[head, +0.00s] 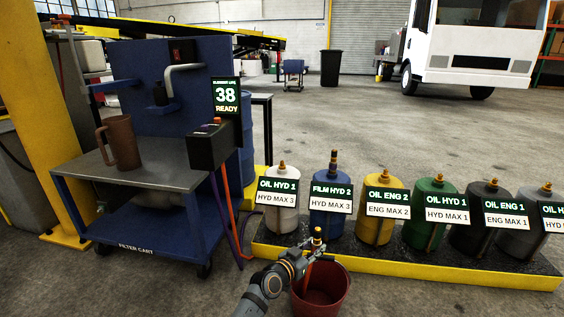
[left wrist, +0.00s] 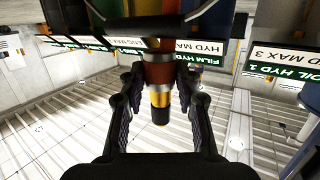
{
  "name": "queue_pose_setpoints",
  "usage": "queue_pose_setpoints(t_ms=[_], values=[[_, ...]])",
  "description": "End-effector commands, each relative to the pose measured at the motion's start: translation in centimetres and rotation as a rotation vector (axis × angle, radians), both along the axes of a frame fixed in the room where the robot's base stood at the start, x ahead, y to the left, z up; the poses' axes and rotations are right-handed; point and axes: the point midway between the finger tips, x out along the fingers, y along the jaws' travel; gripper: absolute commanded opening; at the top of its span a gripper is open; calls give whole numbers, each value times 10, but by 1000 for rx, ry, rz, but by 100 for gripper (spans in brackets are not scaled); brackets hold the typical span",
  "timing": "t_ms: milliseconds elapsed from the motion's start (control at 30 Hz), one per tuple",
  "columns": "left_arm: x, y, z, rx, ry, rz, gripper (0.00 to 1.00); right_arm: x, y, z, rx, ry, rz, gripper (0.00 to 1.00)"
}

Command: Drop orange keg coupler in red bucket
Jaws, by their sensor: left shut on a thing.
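My left gripper (head: 311,258) is shut on the orange keg coupler (head: 317,236), and holds it upright over the red bucket (head: 337,300). In the left wrist view the gripper (left wrist: 160,76) has its fingers on both sides of the coupler (left wrist: 160,97), which shows orange-brown, silver and yellow bands and a black tip. In the head view an orange lower part shows against the bucket's opening; whether it touches the bucket is unclear. The gripper and arm hide part of the bucket's rim. My right gripper is not in view.
A row of labelled kegs (head: 376,224) with couplers on top stands on a yellow-edged tray (head: 420,273) behind the bucket. A blue filter cart (head: 150,235) with a brown jug (head: 122,143) and purple and orange hoses is at left. Open floor lies beyond the kegs.

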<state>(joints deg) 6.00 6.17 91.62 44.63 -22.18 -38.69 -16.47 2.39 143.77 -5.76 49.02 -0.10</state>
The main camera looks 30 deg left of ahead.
Motion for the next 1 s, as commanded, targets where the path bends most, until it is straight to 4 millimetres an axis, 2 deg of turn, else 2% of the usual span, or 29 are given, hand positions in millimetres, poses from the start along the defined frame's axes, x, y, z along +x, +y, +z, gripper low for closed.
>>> queue_pose_setpoints(t_ms=[67, 100, 267, 567, 667, 1000], values=[[0, 0, 2, 0, -2, 0, 0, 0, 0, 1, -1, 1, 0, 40], [0, 0, 2, 0, -2, 0, 38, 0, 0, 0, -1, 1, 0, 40], [0, 0, 1, 0, -1, 0, 59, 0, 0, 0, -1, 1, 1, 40], [-1, 0, 0, 0, 2, 0, 59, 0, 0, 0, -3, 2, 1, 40], [-11, 3, 1, 2, 2, 1, 59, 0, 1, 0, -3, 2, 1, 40], [-86, 21, 14, 7, 2, -2, 59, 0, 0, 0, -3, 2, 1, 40]])
